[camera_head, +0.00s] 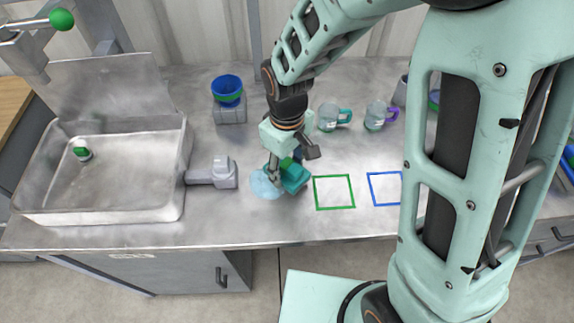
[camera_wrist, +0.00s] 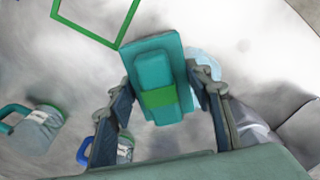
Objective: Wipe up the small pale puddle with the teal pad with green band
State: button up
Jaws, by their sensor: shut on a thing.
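The teal pad with green band (camera_head: 295,180) is in my gripper (camera_head: 290,168), low over the metal counter in the head view. In the wrist view the teal pad (camera_wrist: 153,75) shows its raised grip with the green band, between the two fingers of my gripper (camera_wrist: 160,98). The small pale puddle (camera_head: 264,184) lies on the counter just left of the pad. Part of it shows past the pad's right edge in the wrist view (camera_wrist: 205,63). I cannot tell whether the pad touches the counter.
A green square outline (camera_head: 334,191) and a blue one (camera_head: 384,187) are marked right of the pad. Glass mugs (camera_head: 331,117) and a blue bowl (camera_head: 227,88) stand behind. A grey fixture (camera_head: 222,173) and a sink (camera_head: 110,170) are to the left.

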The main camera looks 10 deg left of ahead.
jog(key=shift+f+b, duration=0.8)
jog(key=shift+f, duration=0.2)
dwell(0.6)
